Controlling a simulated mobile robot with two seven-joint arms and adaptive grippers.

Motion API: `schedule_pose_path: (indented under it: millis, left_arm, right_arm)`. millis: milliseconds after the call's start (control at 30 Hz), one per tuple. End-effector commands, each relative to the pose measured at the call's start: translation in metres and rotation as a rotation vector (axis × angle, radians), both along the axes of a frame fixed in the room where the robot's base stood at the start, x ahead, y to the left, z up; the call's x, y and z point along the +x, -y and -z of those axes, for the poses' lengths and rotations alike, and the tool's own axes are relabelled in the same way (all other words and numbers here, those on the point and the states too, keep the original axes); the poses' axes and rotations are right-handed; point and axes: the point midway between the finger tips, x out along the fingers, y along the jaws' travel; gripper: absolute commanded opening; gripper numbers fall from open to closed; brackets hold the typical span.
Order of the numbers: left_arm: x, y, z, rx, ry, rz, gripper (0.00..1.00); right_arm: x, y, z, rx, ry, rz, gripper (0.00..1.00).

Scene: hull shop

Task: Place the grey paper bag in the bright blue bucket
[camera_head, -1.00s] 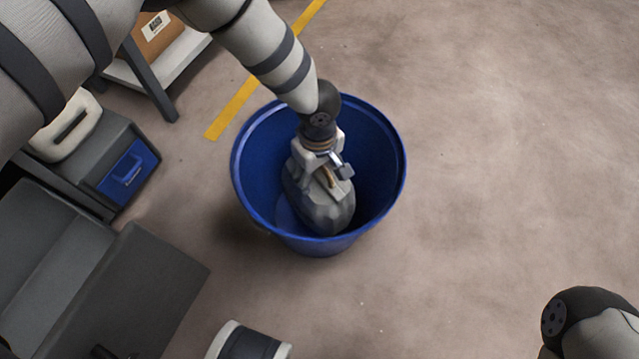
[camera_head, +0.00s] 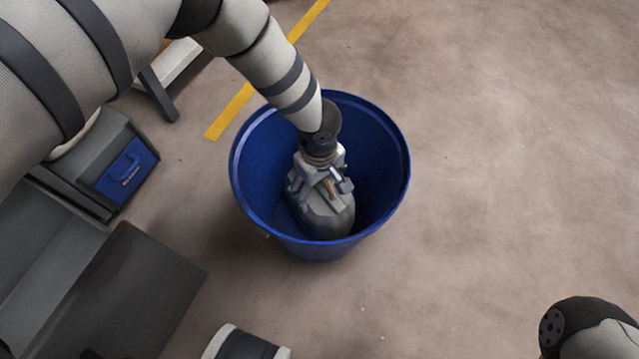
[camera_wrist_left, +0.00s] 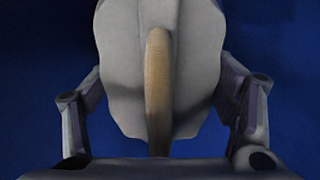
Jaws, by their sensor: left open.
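The bright blue bucket (camera_head: 258,165) stands upright on the floor in the middle of the head view. The grey paper bag (camera_head: 328,222) is inside it, its lower end near the bucket's front wall; whether it touches the bottom is hidden. My left gripper (camera_head: 324,180) reaches down into the bucket at the bag's upper end. In the left wrist view the grey bag (camera_wrist_left: 195,75) with its tan handle (camera_wrist_left: 158,90) lies between the spread fingers. The fingers are open, with a narrow gap on the left side. My right gripper is out of view.
A dark grey cabinet (camera_head: 125,290) and a grey box with a blue front (camera_head: 128,172) stand left of the bucket. A dark and white cylindrical object (camera_head: 245,345) is at the bottom edge. A yellow floor line (camera_head: 232,110) runs behind.

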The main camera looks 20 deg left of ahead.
Motion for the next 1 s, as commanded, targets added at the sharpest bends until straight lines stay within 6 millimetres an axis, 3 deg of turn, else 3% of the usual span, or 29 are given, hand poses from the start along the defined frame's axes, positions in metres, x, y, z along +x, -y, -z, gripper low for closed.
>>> schedule_pose_path:
  millis: [133, 333, 500, 667, 1000]
  left_arm:
    - [0.001, 0.0, -0.017, -0.001, 0.003, 0.0, 0.78]
    - [0.002, 0.0, -0.075, -0.002, 0.008, -0.001, 0.78]
    - [0.001, 0.0, -0.111, -0.002, 0.005, -0.002, 0.78]
    - [0.0, 0.0, -0.123, -0.001, 0.002, 0.0, 0.78]
    - [0.0, 0.0, -0.123, 0.0, 0.0, 0.0, 0.78]
  right_arm:
    - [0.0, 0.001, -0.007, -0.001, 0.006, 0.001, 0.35]
    - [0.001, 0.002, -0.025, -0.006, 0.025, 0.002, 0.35]
    - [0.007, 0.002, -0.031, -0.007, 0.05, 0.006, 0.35]
    - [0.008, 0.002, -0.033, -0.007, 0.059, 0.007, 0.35]
    - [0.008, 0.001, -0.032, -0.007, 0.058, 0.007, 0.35]
